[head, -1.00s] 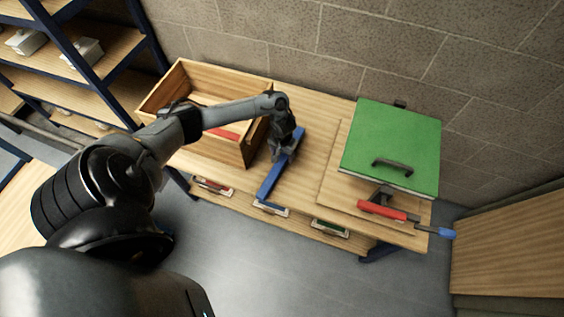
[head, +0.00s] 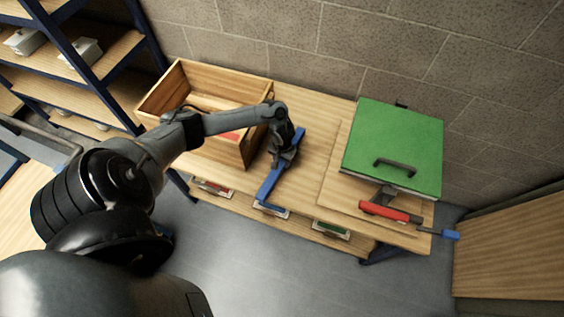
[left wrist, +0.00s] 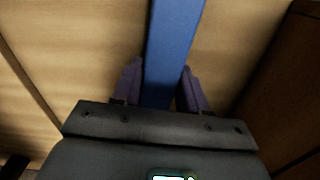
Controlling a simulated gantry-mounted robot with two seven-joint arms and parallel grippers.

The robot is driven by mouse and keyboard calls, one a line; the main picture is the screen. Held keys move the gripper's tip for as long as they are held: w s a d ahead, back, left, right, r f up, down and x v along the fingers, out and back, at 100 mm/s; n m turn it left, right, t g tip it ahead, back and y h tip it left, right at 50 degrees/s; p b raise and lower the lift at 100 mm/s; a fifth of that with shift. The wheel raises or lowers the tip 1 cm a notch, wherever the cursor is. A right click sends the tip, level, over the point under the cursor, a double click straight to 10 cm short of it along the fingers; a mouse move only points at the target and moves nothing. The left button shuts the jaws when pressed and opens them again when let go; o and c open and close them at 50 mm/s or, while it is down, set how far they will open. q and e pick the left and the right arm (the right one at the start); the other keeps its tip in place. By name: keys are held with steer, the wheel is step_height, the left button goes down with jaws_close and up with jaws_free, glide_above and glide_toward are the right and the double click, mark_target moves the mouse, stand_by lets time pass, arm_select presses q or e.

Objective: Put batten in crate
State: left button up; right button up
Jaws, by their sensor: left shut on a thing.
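The blue batten (head: 270,185) lies at a slant on the wooden workbench, to the right of the crate. My left gripper (head: 285,158) is over the batten's middle and shut on it. In the left wrist view the blue batten (left wrist: 174,45) runs between the two fingers of the left gripper (left wrist: 160,90). The wooden crate (head: 222,155) is open-topped and stands at the bench's left end. Something red lies inside it, and my arm hides part of the interior. I cannot tell if the batten is lifted. My right gripper is not in view.
A green panel (head: 395,140) with a dark handle stands on the right of the bench. A red-handled clamp (head: 390,211) with a blue end is at its front edge. Small labelled trays (head: 331,230) sit below the bench top. Shelves (head: 75,60) stand at left, a block wall behind.

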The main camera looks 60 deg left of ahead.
arm_select(q)
jaws_close()
steer(key=shift+r, duration=0.1)
